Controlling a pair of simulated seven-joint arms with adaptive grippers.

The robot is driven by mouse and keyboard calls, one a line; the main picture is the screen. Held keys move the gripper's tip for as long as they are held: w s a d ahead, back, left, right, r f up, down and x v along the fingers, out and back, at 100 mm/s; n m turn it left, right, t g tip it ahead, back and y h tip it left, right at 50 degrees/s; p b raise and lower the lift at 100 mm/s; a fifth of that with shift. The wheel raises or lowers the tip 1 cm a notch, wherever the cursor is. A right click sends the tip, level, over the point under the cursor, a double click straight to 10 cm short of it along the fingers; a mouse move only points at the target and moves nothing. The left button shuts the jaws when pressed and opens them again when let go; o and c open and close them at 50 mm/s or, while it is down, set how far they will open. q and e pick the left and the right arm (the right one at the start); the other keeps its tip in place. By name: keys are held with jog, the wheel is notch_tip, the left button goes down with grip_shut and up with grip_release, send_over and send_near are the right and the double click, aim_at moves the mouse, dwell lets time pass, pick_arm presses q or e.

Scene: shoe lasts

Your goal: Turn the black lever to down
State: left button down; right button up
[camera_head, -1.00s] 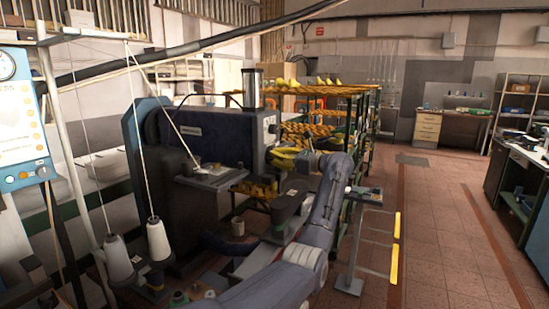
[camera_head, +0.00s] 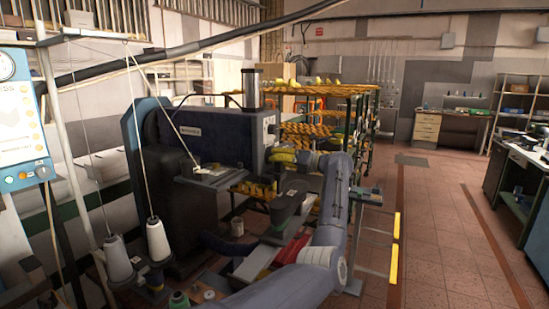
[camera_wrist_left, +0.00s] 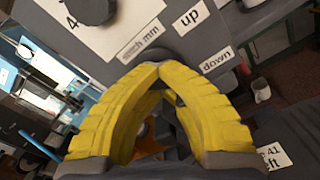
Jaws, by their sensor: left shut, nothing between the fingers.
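My left gripper shows in the head view (camera_head: 280,156) with yellow fingers, at the front end of the dark machine (camera_head: 215,135). In the left wrist view its fingertips (camera_wrist_left: 160,68) meet, shut with nothing between them. Right behind the tips is a dark rounded part (camera_wrist_left: 176,53), perhaps the black lever; the fingers hide most of it, so its position and any contact cannot be told. An "up" label (camera_wrist_left: 190,17) is above it and a "down" label (camera_wrist_left: 216,60) to its right. In the head view the lever cannot be made out. My right gripper is not in view.
A dark round knob (camera_wrist_left: 95,10) sits on the panel near a "4" label. Two thread cones (camera_head: 157,240) stand left of my arm. A rack of yellow shoe lasts (camera_head: 325,110) is behind the machine. The tiled floor (camera_head: 440,220) at right is clear.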

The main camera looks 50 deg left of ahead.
pick_arm(q)
jog(key=shift+w+d+r+m, duration=0.1)
jog(key=shift+r+m, duration=0.2)
jog(key=shift+r, duration=0.05)
jog(key=c, duration=1.6)
grip_release()
jog(key=shift+w, duration=0.15)
jog(key=o, duration=1.2)
jog(key=shift+s+r, duration=0.1)
jog(key=shift+s, duration=0.15)
jog(key=shift+c, duration=0.2)
jog(key=shift+w+f, duration=0.1)
jog(key=shift+f, duration=0.15)
jog(key=v, duration=1.2)
